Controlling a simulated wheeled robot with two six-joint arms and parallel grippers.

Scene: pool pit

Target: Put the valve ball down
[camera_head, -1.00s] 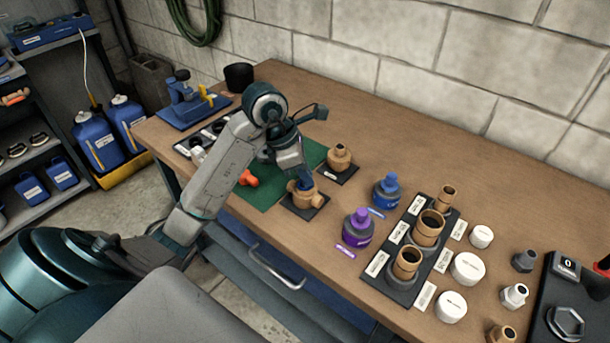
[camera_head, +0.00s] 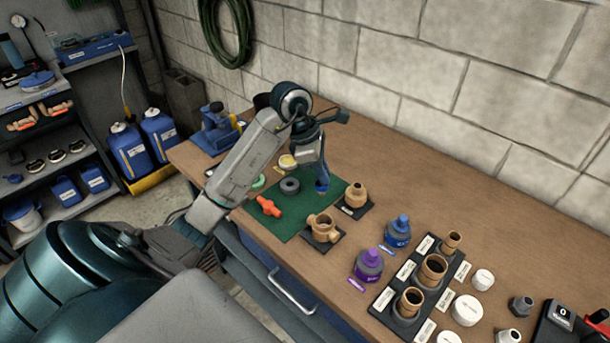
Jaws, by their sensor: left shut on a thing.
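My left gripper (camera_head: 322,187) is shut, with its blue fingertips over the right part of the green mat (camera_head: 290,226). The valve ball between the fingers is mostly hidden; I cannot make out its shape or whether it touches the mat. A brass valve body (camera_head: 322,228) with an open top stands on a black pad in front of the gripper. A dark grey ring (camera_head: 290,186) and an orange-red handle (camera_head: 268,206) lie on the mat to the left of the gripper. My right gripper is not in view.
A brass fitting (camera_head: 356,195) stands on a black pad right of the gripper. Blue (camera_head: 397,230) and purple (camera_head: 369,264) bottles stand further right, beside a black rack (camera_head: 384,299) of brass fittings. The bench behind the gripper, towards the wall, is clear.

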